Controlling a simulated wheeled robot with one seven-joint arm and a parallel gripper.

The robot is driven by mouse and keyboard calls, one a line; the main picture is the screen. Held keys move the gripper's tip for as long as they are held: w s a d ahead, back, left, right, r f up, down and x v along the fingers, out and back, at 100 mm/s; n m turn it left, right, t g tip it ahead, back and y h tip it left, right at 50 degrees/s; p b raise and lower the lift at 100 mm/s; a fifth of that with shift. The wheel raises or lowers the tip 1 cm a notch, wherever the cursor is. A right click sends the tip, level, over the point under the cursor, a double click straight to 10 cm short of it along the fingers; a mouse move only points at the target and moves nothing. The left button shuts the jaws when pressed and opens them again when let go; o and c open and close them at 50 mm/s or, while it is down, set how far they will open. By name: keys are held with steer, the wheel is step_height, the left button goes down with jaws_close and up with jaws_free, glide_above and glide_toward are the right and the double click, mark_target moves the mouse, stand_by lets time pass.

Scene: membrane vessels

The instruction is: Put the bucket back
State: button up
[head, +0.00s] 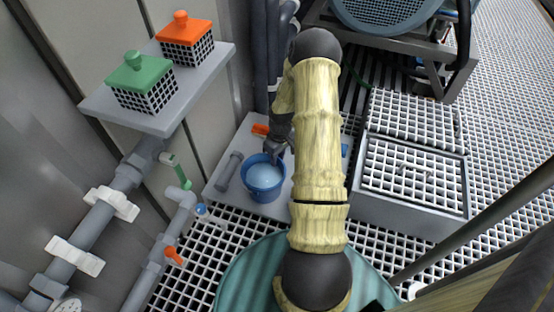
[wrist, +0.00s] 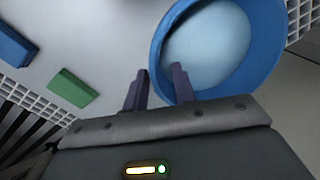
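The blue bucket (head: 265,195) holds pale blue contents and appears upright on a light grey slab (head: 222,188). In the wrist view the bucket (wrist: 268,58) fills the upper right, partly cut off by the frame. My gripper (head: 274,156) is at the bucket's far rim in the head view. In the wrist view my gripper (wrist: 161,72) has its two dark fingers apart, one outside the bucket and one overlapping its near rim. I cannot tell whether either finger touches the wall.
On the slab are a grey cylinder (head: 229,171), an orange block (head: 261,130), a green block (wrist: 73,88) and a blue block (wrist: 14,46). Pipes with valves (head: 90,215) stand at left, below a shelf (head: 150,118) with two caged caps. A grated box (head: 410,185) is at right.

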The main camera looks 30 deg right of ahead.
step_height(320, 180, up, 7)
steer(key=p, duration=0.3)
steer(key=shift+d+p, duration=0.35)
steer(key=shift+w, duration=0.1)
stand_by(0.3)
